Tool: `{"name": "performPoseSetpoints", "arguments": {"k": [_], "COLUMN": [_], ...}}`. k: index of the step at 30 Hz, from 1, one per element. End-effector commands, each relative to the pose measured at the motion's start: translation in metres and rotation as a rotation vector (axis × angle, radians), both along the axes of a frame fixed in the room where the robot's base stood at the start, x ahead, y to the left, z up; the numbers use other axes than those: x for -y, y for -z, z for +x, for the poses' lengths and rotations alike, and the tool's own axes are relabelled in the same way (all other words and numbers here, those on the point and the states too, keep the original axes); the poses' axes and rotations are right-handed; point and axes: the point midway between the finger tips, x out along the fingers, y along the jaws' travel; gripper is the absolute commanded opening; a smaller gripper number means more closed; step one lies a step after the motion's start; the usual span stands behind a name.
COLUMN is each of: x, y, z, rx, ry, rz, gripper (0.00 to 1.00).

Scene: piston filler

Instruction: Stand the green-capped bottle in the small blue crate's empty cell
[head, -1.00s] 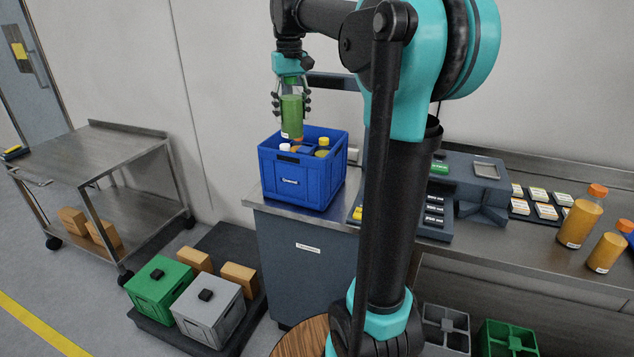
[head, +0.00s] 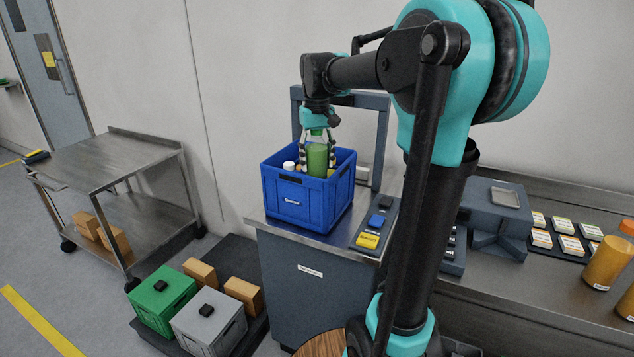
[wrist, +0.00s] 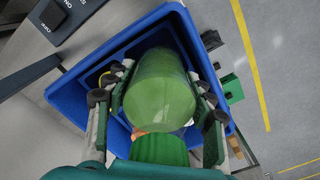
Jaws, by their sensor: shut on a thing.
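The green-capped bottle (head: 318,160), filled with green liquid, is upright in my gripper (head: 318,154). Its lower part is hidden behind the front wall of the small blue crate (head: 296,200). In the wrist view my gripper (wrist: 160,103) has a finger on each side of the bottle (wrist: 158,92), and its green cap (wrist: 160,149) is close to the palm. The crate (wrist: 75,82) surrounds the bottle there. The bottle hides the cell below it, so I cannot tell whether its base touches the crate floor.
A white-capped bottle (head: 289,166) stands in the crate, left of the held bottle. A button box (head: 373,226) is right of the crate on the steel top. A post frame (head: 381,135) stands behind.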

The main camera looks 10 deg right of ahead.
Motion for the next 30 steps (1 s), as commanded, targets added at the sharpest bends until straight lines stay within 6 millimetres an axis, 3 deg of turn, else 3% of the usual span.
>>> {"name": "performPoseSetpoints", "arguments": {"k": [3, 16, 20, 21, 23, 30], "x": [0.000, 0.000, 0.000, 0.000, 0.001, 0.001], "y": [0.020, 0.063, 0.070, 0.071, 0.071, 0.074], "z": [0.000, 0.000, 0.000, -0.001, -0.001, -0.001], "rx": [0.000, 0.000, 0.000, 0.000, 0.000, 0.000], "ry": [0.000, 0.000, 0.000, 0.000, 0.000, 0.000], "rz": [0.000, 0.000, -0.001, -0.001, -0.002, -0.004], "gripper": [0.08, 0.08, 0.08, 0.02, 0.00, 0.02]}}
